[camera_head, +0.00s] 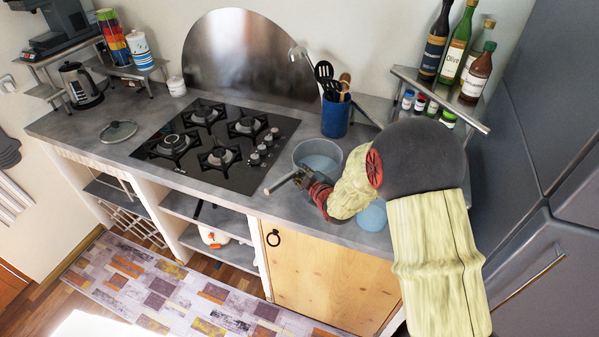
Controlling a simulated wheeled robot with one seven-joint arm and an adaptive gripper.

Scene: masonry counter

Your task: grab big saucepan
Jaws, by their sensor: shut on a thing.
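The big saucepan (318,153) is a grey-blue round pan with a pale inside. It stands on the counter to the right of the hob, in front of the blue utensil holder. Its handle (281,182) points left and toward the front edge. My gripper (304,179) is at the handle, close to the pan's wall, and is shut on it. My arm comes in from the right and hides part of the pan's right side. The fingertips are small and partly hidden.
A black gas hob (217,143) lies left of the pan, with a glass lid (119,131) beyond it. A blue utensil holder (336,116) stands behind. A light blue item (373,216) is partly hidden by my arm. Bottles (458,52) stand on a corner shelf at right.

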